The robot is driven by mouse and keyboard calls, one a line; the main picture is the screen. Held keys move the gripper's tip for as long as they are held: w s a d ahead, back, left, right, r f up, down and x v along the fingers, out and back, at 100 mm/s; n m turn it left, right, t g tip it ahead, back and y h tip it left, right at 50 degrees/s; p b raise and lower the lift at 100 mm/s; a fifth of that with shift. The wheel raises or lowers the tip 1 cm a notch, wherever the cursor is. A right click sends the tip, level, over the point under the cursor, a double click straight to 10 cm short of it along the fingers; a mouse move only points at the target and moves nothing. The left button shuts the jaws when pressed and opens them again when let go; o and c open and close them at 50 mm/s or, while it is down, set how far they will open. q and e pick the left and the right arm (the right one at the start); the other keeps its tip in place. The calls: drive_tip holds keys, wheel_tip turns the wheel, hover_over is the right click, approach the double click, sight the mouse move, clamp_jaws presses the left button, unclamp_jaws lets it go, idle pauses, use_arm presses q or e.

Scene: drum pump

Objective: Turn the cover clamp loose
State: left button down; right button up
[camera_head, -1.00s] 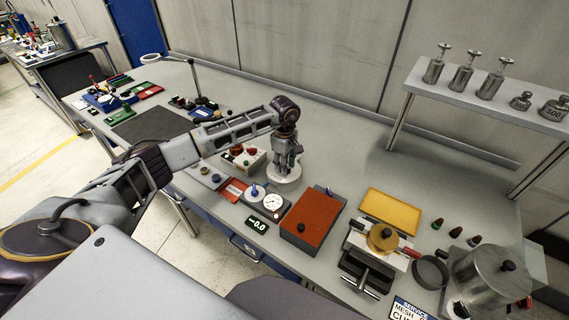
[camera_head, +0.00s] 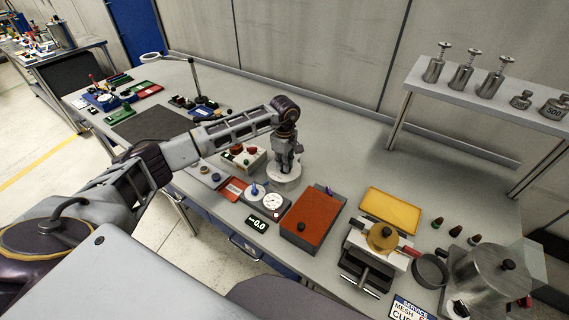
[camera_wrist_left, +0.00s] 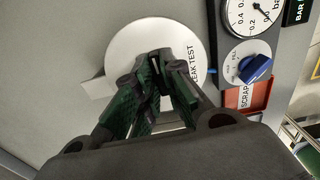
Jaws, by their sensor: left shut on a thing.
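My left gripper (camera_head: 287,163) points down over a round white disc (camera_head: 287,178) on the bench. In the left wrist view the disc (camera_wrist_left: 128,38) carries the words "LEAK TEST", and the gripper (camera_wrist_left: 153,62) is over it with its green-padded fingers close together. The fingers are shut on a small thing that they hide. A pump-like unit with a brass round cover (camera_head: 382,238), a black knob and a red handle stands at front right, well away from this gripper. I cannot tell which part is the cover clamp. My right gripper is out of view.
A yellow tray (camera_head: 390,211) and a steel pot (camera_head: 490,272) are to the right. A raised shelf (camera_head: 480,105) holds weights. The bench behind the disc is clear.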

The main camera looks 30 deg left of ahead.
use_arm(q)
drive_tip(key=shift+n, duration=0.3)
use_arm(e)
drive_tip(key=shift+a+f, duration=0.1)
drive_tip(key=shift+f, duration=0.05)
use_arm(q)
drive_tip(key=shift+n+b, duration=0.85)
drive_tip(key=shift+n, duration=0.85)
drive_tip(key=n+b, duration=0.1)
drive_tip(key=n, duration=0.4)
drive_tip(key=n+b, duration=0.1)
drive_tip(key=n, duration=0.3)
drive_tip(key=shift+n+b, duration=0.3)
drive_tip(key=shift+n, duration=2)
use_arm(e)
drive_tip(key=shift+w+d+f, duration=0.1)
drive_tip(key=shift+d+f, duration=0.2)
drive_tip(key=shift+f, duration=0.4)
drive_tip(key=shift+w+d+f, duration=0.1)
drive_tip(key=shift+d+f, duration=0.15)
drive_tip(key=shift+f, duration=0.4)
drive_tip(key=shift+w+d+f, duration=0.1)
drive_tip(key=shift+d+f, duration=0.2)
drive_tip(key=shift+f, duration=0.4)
use_arm(q)
drive_tip(key=c, duration=1.5)
unclamp_jaws()
drive_tip(key=shift+a, duration=0.1)
